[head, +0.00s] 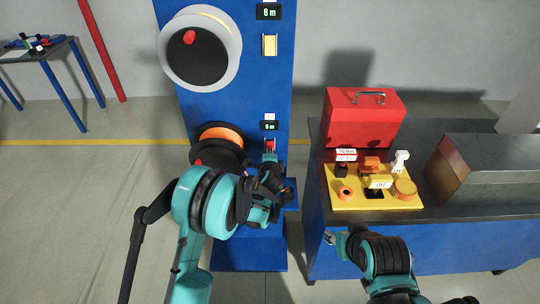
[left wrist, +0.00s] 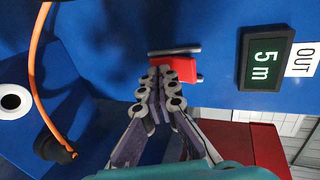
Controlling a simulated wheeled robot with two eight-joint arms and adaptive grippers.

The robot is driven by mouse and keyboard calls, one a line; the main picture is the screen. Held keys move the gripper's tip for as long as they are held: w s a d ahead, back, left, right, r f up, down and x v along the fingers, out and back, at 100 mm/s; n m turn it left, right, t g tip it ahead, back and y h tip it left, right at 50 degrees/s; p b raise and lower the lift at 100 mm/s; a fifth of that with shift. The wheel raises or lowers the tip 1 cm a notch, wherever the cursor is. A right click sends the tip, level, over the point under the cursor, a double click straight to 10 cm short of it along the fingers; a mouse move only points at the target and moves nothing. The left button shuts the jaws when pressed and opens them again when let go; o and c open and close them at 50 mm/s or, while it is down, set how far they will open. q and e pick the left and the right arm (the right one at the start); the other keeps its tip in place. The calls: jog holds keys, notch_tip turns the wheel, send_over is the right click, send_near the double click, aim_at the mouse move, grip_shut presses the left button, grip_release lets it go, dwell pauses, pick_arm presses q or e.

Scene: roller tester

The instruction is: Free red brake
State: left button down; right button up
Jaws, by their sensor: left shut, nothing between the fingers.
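The red brake (head: 270,146) is a small red block on the front of the blue column, just under the lower display. In the left wrist view the red brake (left wrist: 180,68) sits beside a dark bar. My left gripper (head: 268,167) is in front of the column, just below the brake. In the left wrist view its fingers (left wrist: 158,80) are together and empty, with the tips at the brake's edge. I cannot tell whether they touch it. My right gripper (head: 331,238) is low by the bench front, and its fingers are too small to read.
The lower display (left wrist: 265,58) reads 5 m, beside an OUT label (left wrist: 303,60). An orange hose (left wrist: 36,80) runs down on the left. A grey wheel with a red knob (head: 190,37) is higher on the column. The bench at right holds a red toolbox (head: 362,120) and a yellow tray (head: 370,204).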

pick_arm(q)
jog(key=shift+w+r+p, duration=0.1)
jog(key=shift+r+p, duration=0.35)
jog(key=shift+r, duration=0.35)
pick_arm(e)
jog(key=shift+w+r, duration=0.15)
jog(key=shift+r, duration=0.25)
jog(key=shift+f, duration=0.1)
